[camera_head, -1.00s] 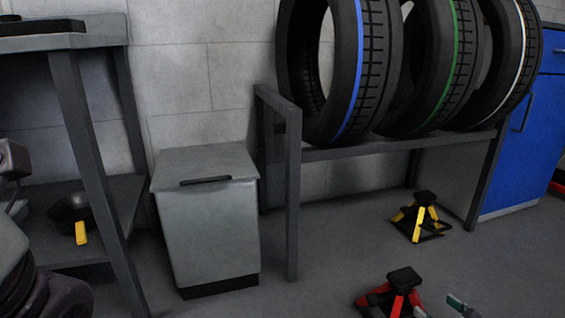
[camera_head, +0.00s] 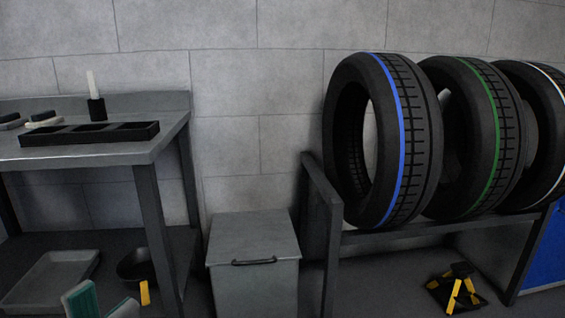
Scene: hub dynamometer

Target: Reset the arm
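My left gripper (camera_head: 103,303) shows at the bottom left edge of the head view. Only the tips of its fingers are in the picture, one with a green pad and one pale grey. There is a gap between them and nothing shows in it, so it looks open. It appears in front of the lower shelf of the workbench. The rest of my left arm is cut off below the frame. My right gripper is not in view.
A workbench (camera_head: 60,155) on the left carries a black compartment tray (camera_head: 90,141). A grey tray (camera_head: 50,275) and a dark pan (camera_head: 135,265) lie below.

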